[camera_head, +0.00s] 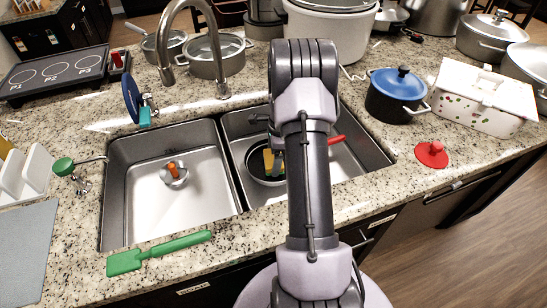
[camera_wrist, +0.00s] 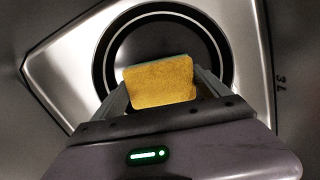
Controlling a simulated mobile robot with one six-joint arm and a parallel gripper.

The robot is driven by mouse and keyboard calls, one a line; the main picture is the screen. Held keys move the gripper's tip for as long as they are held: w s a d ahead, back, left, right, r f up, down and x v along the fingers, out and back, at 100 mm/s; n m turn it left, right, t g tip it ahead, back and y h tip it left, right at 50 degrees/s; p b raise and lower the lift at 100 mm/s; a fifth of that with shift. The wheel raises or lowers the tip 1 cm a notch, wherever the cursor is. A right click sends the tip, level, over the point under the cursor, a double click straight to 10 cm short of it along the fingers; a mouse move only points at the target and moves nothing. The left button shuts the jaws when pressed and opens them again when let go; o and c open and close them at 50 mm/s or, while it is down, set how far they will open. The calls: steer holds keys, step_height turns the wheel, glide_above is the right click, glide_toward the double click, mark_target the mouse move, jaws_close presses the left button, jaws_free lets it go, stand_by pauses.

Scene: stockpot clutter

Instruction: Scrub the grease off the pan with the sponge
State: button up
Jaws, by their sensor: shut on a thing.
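A dark pan (camera_head: 251,172) with a red handle (camera_head: 337,139) sits in the right sink basin, partly hidden behind my arm. In the wrist view the pan (camera_wrist: 117,50) shows as a dark round with a pale ring inside its rim. My gripper (camera_wrist: 160,84) is shut on a yellow sponge (camera_wrist: 160,82) with a thin green layer along its far edge. The sponge is over the pan's inside; I cannot tell whether it touches the bottom. In the head view the sponge (camera_head: 268,160) shows just left of my arm. No grease can be made out.
The faucet (camera_head: 222,85) rises behind the divider. A green spatula (camera_head: 155,252) lies at the counter's front edge.

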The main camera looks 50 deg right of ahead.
mark_target(270, 153)
steer(key=shift+f+b, duration=0.45)
steer(key=shift+f, duration=0.2)
steer(key=w+d, duration=0.1)
steer(key=w, duration=0.2)
steer(key=shift+d+r+p, duration=0.15)
steer(key=shift+d+p, duration=0.2)
steer(key=shift+s+a+b, duration=0.15)
steer(key=shift+s+a, duration=0.3)
steer(key=shift+s, duration=0.35)
steer(key=shift+s+a+b, duration=0.15)
steer(key=shift+s+a, duration=0.25)
steer(key=shift+s, duration=0.35)
step_height(270, 153, up, 6)
steer(key=p, duration=0.4)
